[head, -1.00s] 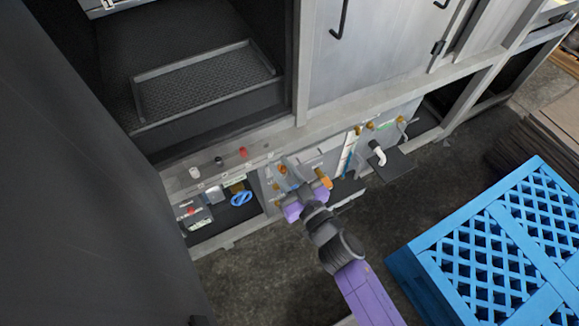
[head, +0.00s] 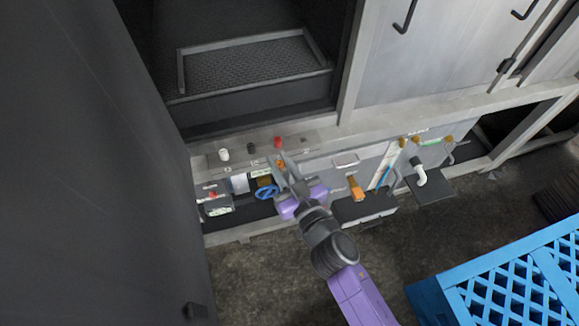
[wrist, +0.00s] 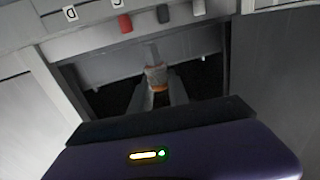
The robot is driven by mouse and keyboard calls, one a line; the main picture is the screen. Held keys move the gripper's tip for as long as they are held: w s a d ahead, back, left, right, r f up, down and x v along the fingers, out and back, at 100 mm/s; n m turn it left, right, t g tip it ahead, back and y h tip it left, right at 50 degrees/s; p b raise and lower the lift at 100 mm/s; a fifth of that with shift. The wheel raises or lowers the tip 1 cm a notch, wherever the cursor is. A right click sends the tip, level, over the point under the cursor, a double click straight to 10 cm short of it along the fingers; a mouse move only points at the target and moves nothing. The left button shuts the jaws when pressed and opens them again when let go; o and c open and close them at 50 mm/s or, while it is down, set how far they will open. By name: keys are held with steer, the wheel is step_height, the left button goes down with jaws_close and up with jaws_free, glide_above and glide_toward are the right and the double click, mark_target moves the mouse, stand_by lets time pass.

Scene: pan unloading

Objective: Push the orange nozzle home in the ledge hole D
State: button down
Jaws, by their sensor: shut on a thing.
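My gripper (head: 283,171) is in front of the grey ledge (head: 320,142), below and slightly right of the red nozzle. In the wrist view its two fingers (wrist: 158,98) are closed around a small greyish piece with an orange band, the orange nozzle (wrist: 158,87). The orange nozzle also shows as a small orange spot in the head view (head: 281,163). It is held apart from the ledge top. A label D (wrist: 70,13) is on the ledge in the wrist view, left of the red nozzle. Hole D itself is not clearly visible.
A white nozzle (head: 224,155), a black one (head: 251,148) and a red one (head: 278,142) stand along the ledge. A blue crate (head: 520,275) stands at the right.

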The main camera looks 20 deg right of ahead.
steer(key=shift+w+a+f+h+b, duration=0.3)
steer(key=shift+w+a+f+b, duration=0.55)
steer(key=shift+b, duration=0.4)
steer(key=shift+w+d+m, duration=0.1)
steer(key=shift+w+m, duration=0.1)
steer(key=shift+m, duration=0.1)
steer(key=shift+w+a+f+h+b, duration=0.2)
steer(key=shift+w+h+b, duration=0.1)
steer(key=shift+b, duration=0.25)
